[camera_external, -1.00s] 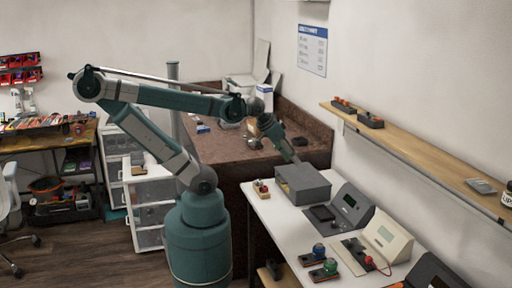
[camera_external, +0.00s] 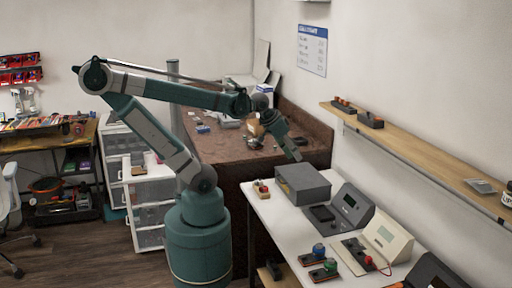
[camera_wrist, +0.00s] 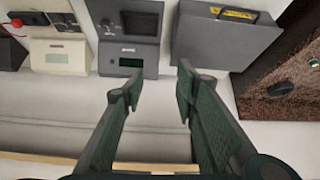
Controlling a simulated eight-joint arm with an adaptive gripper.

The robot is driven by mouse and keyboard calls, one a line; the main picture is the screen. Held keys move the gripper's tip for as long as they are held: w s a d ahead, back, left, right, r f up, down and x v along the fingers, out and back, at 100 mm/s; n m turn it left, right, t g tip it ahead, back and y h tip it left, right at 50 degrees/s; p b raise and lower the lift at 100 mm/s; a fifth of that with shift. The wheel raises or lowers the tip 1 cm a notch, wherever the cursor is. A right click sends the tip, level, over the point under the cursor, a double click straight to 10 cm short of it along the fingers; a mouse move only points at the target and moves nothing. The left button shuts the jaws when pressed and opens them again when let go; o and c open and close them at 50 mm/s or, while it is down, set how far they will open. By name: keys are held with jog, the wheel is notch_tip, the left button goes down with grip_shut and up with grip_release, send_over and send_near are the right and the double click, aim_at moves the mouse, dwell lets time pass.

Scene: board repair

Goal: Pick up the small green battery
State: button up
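A small green cylinder (camera_external: 330,265), which looks like the green battery, stands on a dark and orange holder on the white table, at the bottom of the external view. A similar blue one (camera_external: 318,249) stands on a holder just behind it. My gripper (camera_external: 298,157) is in the air above the grey box (camera_external: 303,185), well behind and above the green cylinder. In the wrist view my gripper (camera_wrist: 160,82) has its two fingers spread with nothing between them. The green cylinder is not visible in the wrist view.
A dark meter (camera_external: 343,208) and a cream meter (camera_external: 385,240) stand on the white table (camera_external: 262,212), right of the grey box. A wooden shelf (camera_external: 420,148) runs along the right wall. A brown bench (camera_external: 225,150) lies behind.

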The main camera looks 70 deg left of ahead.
jog(key=w+a+r+n+g+y+p, duration=0.15)
jog(key=w+a+r+n+p, duration=0.25)
jog(key=w+a, duration=0.55)
jog(key=n+g+h+p, duration=0.2)
jog(key=n+g+p, duration=0.3)
jog(key=n+p, duration=0.6)
send_over(275, 148)
jog(key=b, duration=0.1)
jog(key=shift+n, duration=0.3)
jog(key=f, duration=0.8)
jog(key=w+f, duration=0.1)
jog(key=f, duration=0.3)
jog(key=shift+a+f, duration=0.2)
jog(key=shift+f, duration=0.2)
jog(key=shift+s+a+f, duration=0.2)
jog(key=shift+a+f, duration=0.05)
jog(key=shift+a, duration=0.05)
jog(key=shift+f, duration=1.3)
jog(key=shift+f, duration=0.1)
jog(key=shift+s+f+b, duration=0.1)
jog(key=shift+f+b, duration=0.2)
jog(key=shift+f, duration=2.2)
